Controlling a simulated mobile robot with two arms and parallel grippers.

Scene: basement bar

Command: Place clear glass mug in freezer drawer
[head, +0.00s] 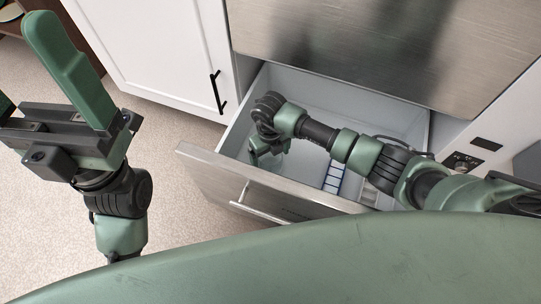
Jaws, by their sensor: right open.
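The freezer drawer (190,158) is pulled open below a steel front, with its grey inside showing. My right gripper (265,150) is inside the drawer near its left front corner, pointing down, with its jaws open. The fingertips are small and partly hidden by the wrist. I cannot make out the clear glass mug; the arm covers part of the drawer. My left gripper (28,75) is raised at the left, outside the drawer, with its fingers wide apart and nothing between them.
A blue and white item (333,178) lies in the drawer under my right arm. A white cabinet door (150,55) with a black handle stands left of the drawer. A dark wooden piece (60,30) is at the top left. Carpet at the left is clear.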

